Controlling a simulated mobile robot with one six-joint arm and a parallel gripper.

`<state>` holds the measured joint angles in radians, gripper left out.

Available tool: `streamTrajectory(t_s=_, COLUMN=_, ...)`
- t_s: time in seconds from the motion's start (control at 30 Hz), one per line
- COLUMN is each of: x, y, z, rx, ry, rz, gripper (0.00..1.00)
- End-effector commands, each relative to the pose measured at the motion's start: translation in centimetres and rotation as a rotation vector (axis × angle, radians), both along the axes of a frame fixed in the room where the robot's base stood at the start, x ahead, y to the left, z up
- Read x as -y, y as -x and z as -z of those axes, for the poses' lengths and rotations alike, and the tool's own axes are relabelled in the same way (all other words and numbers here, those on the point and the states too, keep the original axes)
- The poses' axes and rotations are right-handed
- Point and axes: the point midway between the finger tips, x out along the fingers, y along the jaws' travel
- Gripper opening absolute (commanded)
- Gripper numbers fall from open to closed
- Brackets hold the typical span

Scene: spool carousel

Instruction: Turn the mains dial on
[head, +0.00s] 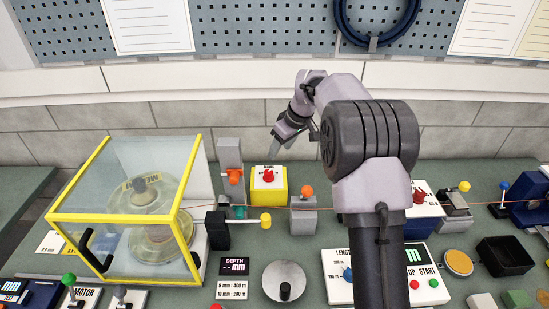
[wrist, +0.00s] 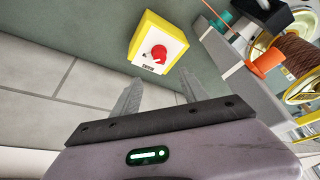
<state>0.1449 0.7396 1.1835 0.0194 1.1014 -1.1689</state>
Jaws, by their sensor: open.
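The mains dial (head: 269,175) is a red knob on the white face of a yellow box (head: 281,189), standing at the back of the bench near the wall. In the wrist view the red dial (wrist: 158,53) shows on the white face of the yellow box (wrist: 146,32), ahead of the fingers. My gripper (head: 280,143) is above and just behind the box in the head view, pointing down. In the wrist view my gripper (wrist: 158,95) has its two fingers apart, with nothing between them. The fingers look clear of the dial.
A grey post with an orange knob (head: 234,176) stands left of the box, and a grey block with an orange ball (head: 306,191) stands right of it. A yellow-framed clear guard (head: 123,217) covers a spool at left. The tiled wall (head: 180,115) is close behind.

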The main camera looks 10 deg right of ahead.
Motion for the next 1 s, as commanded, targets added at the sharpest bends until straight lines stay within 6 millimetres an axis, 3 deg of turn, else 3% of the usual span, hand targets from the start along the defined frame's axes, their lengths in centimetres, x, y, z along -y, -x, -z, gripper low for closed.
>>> streamTrajectory(t_s=0.1, x=0.5, y=0.7, z=-2.3, rx=0.002, ry=0.001, rz=0.001, gripper=0.52)
streamTrajectory(t_s=0.2, x=0.7, y=1.1, z=-3.1, rx=-0.001, ry=0.000, rz=0.001, gripper=0.52)
streamTrajectory(t_s=0.53, x=0.8, y=1.2, z=-3.4, rx=0.000, ry=0.000, rz=0.001, gripper=0.52)
streamTrajectory(t_s=0.63, x=0.2, y=2.5, z=-4.4, rx=0.002, ry=-0.009, rz=0.036, gripper=0.52)
streamTrajectory(t_s=0.67, x=-0.2, y=3.6, z=-5.0, rx=0.003, ry=-0.016, rz=0.063, gripper=0.52)
streamTrajectory(t_s=0.73, x=-1.6, y=7.5, z=-7.0, rx=0.005, ry=-0.044, rz=0.158, gripper=0.52)
streamTrajectory(t_s=0.83, x=-3.7, y=15.6, z=-8.6, rx=0.004, ry=-0.104, rz=0.333, gripper=0.52)
streamTrajectory(t_s=0.93, x=-5.3, y=24.3, z=-7.8, rx=0.004, ry=-0.174, rz=0.506, gripper=0.52)
streamTrajectory(t_s=1.0, x=-6.1, y=30.0, z=-6.0, rx=0.004, ry=-0.224, rz=0.618, gripper=0.52)
